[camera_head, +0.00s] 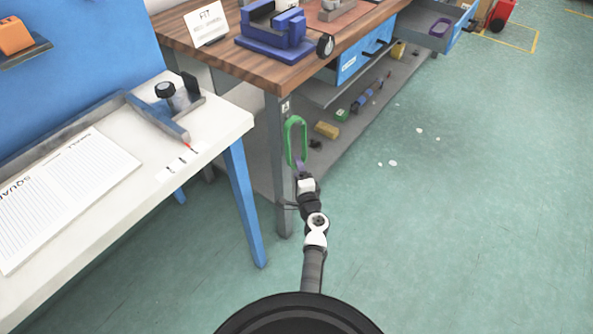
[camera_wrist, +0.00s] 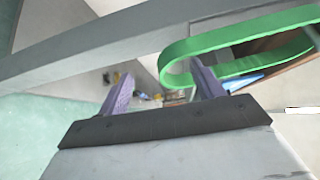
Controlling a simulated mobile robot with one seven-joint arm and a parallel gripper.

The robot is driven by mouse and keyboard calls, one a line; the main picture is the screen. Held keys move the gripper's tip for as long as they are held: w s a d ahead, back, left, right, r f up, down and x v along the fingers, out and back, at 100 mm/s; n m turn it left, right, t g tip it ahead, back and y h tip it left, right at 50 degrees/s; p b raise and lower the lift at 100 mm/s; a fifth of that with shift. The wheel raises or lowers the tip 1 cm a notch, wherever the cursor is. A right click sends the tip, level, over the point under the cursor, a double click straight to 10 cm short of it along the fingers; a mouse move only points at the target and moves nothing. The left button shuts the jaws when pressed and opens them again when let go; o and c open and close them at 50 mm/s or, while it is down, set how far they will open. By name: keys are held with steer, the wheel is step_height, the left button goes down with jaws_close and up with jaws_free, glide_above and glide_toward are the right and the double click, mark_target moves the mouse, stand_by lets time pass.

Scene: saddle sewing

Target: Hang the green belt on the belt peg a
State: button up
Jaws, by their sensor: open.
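The green belt (camera_head: 288,140) is an upright, elongated loop beside the grey front leg of the wooden bench, below a small white label (camera_head: 285,106). No peg can be made out; the belt's upper support is unclear. My gripper (camera_head: 300,168) is open at the belt's lower end. The right finger overlaps the lower strand; contact cannot be told.
The grey bench leg (camera_wrist: 120,42) runs close by. A white table (camera_head: 215,118) with a blue leg stands left. The wooden bench (camera_head: 262,70) carries a blue vise (camera_head: 272,32). A low shelf (camera_head: 325,150) holds small items. Green floor is open to the right.

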steer(key=s+d+b, duration=0.2)
steer(key=s+d, duration=0.6)
steer(key=d, duration=0.4)
steer(key=shift+s, duration=0.35)
stand_by(3.4)
stand_by(0.6)
